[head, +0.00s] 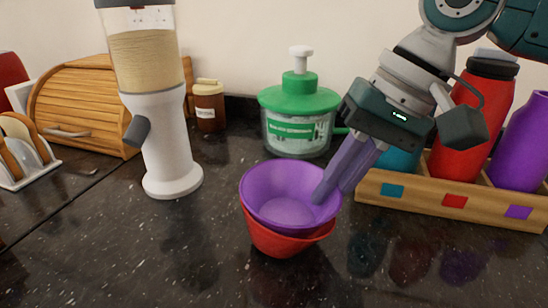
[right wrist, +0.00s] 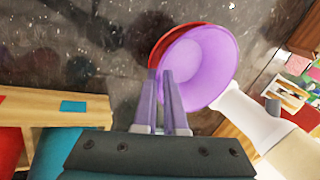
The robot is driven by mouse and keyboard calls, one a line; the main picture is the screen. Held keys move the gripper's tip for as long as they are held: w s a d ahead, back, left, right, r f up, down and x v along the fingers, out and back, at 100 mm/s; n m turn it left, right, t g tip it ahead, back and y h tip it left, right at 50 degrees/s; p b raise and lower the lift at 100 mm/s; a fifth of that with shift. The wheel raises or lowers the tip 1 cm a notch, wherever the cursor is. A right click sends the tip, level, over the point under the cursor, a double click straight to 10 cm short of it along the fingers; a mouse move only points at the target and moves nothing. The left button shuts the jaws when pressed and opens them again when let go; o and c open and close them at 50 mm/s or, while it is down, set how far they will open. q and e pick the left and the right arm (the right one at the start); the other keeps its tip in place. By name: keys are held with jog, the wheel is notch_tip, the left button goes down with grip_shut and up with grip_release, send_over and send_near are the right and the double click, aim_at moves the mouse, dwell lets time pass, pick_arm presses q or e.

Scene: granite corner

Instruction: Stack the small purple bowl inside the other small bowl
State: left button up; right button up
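The small purple bowl (head: 290,190) sits inside the small red bowl (head: 290,241) on the dark counter. It looks slightly tilted, with the red rim showing below it at the right. I cannot tell whether it rests fully on the red bowl. My right gripper (head: 334,190) is at the purple bowl's right rim, one finger inside and one outside, close together on the wall. The right wrist view shows the fingertips (right wrist: 161,74) at the rim of the purple bowl (right wrist: 205,65), with the red bowl (right wrist: 172,38) partly hidden behind it. My left gripper is not in view.
A green-lidded container (head: 298,112) stands behind the bowls. A wooden rack (head: 425,199) with red and purple bottles is at the right. A white dispenser (head: 168,140) stands at the left, before a wooden bread box (head: 82,100). The front counter is clear.

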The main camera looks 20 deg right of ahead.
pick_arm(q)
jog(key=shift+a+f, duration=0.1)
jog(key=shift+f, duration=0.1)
pick_arm(e)
jog(key=shift+o, duration=1.1)
jog(key=shift+s+d+f, duration=0.1)
jog(key=shift+s+f, duration=0.1)
jog(key=shift+f, duration=0.3)
jog(key=shift+s+f, duration=0.15)
jog(key=shift+f, duration=0.3)
jog(key=shift+r, duration=0.25)
jog(key=shift+s+d+r+p, duration=0.1)
jog(key=shift+s+r+p, duration=0.1)
jog(key=shift+r, duration=0.45)
jog(key=shift+s+r+p, duration=0.1)
jog(key=shift+r+p, duration=0.05)
jog(key=shift+r, duration=0.45)
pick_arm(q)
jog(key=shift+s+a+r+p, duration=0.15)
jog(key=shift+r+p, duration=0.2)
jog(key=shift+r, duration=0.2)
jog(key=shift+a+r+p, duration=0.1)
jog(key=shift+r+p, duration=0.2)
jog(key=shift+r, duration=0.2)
pick_arm(e)
jog(key=w+v, duration=0.1)
jog(key=v, duration=0.8)
jog(key=shift+s, duration=0.35)
jog(key=shift+r, duration=0.15)
